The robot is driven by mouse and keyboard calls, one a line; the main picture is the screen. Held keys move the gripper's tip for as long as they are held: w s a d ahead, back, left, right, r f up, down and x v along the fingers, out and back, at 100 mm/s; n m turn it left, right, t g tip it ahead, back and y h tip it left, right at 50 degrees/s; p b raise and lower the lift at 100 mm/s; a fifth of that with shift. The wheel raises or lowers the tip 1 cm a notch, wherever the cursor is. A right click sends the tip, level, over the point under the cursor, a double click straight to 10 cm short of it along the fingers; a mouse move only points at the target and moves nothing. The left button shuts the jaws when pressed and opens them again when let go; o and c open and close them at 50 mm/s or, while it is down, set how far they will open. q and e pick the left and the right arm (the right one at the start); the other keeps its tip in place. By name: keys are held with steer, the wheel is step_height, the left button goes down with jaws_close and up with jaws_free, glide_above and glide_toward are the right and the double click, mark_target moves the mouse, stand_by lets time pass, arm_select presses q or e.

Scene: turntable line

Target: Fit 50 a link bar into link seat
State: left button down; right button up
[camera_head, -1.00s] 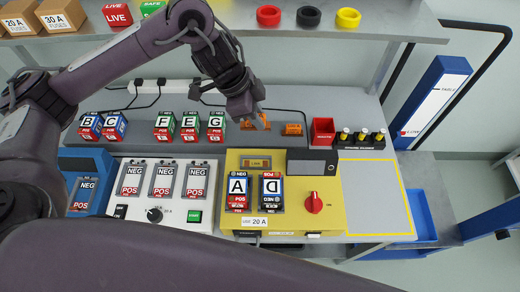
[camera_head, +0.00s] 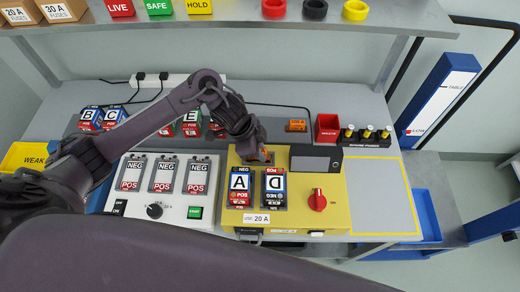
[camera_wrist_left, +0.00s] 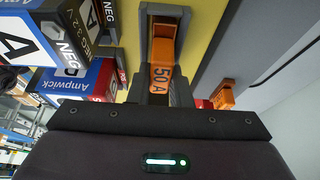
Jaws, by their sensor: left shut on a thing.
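My left gripper (camera_head: 262,158) is shut on the orange 50 A link bar (camera_wrist_left: 163,62), and a bit of that bar shows by the fingertips in the head view. The gripper is at the back of the yellow panel (camera_head: 333,218), just behind blocks A (camera_head: 240,182) and D (camera_head: 274,184). In the left wrist view the bar's far end is at the grey-framed link seat (camera_wrist_left: 161,22) on the yellow surface. I cannot tell whether the bar is inside the seat or just above it. The gripper hides most of the seat in the head view. My right gripper is not in view.
Another orange bar (camera_head: 296,125) lies on the grey bench behind the panel; it shows in the wrist view (camera_wrist_left: 224,95). A red bin (camera_head: 327,127) and a fuse rack (camera_head: 365,136) stand right of it. The yellow-outlined area (camera_head: 382,195) is clear.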

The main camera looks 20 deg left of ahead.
arm_select(q)
steer(key=shift+f, duration=0.15)
steer(key=c, duration=1.8)
jaws_free()
steer(key=shift+f, duration=0.15)
steer(key=o, duration=0.5)
steer(key=v, duration=1.2)
steer(key=shift+s+r, duration=0.1)
steer(key=shift+r, duration=0.1)
steer(key=shift+d+f, duration=0.1)
